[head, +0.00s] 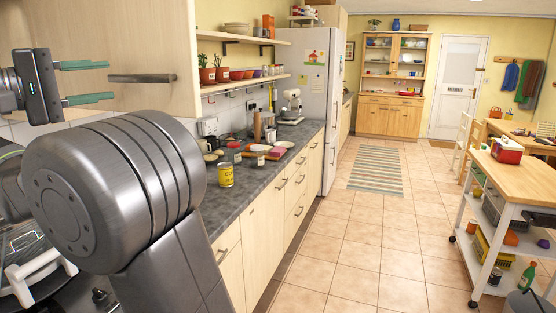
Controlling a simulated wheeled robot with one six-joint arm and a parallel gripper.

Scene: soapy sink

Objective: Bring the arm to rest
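My gripper (86,82) shows at the upper left of the head view. Its two green fingers are spread apart and point right, with nothing between them. It is raised in front of a pale wooden cupboard door, and its fingertips are left of the door's dark bar handle (143,78). I cannot tell how far they are from the door. My grey arm fills the lower left and hides part of the counter and most of the sink area.
The dark counter (290,142) holds a yellow can (225,175), boards and a mixer (290,106). A shelf (245,82) with plants is above it. A white fridge (314,100) stands beyond. A wheeled trolley (513,170) stands at the right. The tiled floor (345,235) between is clear.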

